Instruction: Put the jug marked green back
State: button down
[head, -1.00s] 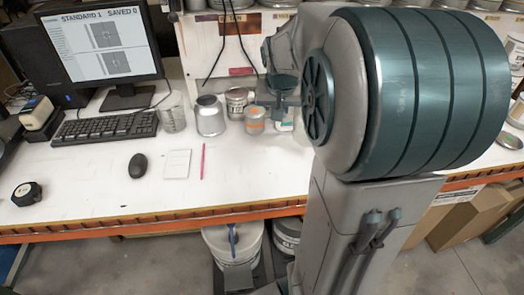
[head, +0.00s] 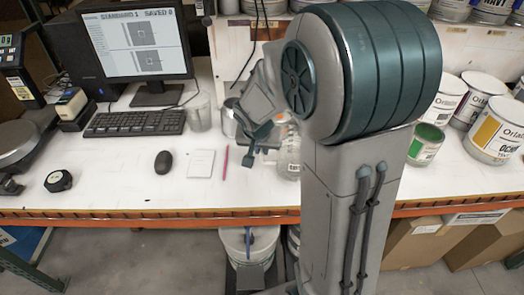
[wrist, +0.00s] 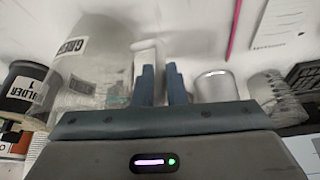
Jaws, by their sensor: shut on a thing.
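The jug marked green is a clear, translucent jug (wrist: 92,68) with a "GREEN" label, large at the left of the wrist view. In the head view the jug (head: 290,158) shows beside my arm, partly hidden by it. My gripper (wrist: 162,75) is shut on the jug's handle, with its two fingers close together at the jug's right side. In the head view my gripper (head: 262,150) is over the white bench, left of the jug. I cannot tell whether the jug's base touches the bench.
A metal can (wrist: 215,86) and a clear beaker (wrist: 275,95) stand near my gripper. A dark labelled container (wrist: 26,88) is at the left of the wrist view. A green can (head: 426,145) and larger paint cans (head: 496,132) stand right of my arm. The front bench (head: 120,190) is mostly clear.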

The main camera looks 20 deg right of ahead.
jog(key=shift+f, duration=0.95)
jog(key=c, duration=1.5)
grip_release()
jog(key=shift+r, duration=0.15)
jog(key=v, duration=1.1)
jog(key=s+n, duration=0.1)
jog(key=s, duration=0.4)
jog(key=s+a+n+y, duration=0.1)
jog(key=s+n, duration=0.1)
jog(key=s, duration=0.4)
jog(key=s+r+n+y, duration=0.1)
jog(key=s+n, duration=0.1)
jog(key=s, duration=0.3)
jog(key=shift+s+a+b, duration=0.2)
jog(key=shift+s+b, duration=0.1)
jog(key=shift+b, duration=0.1)
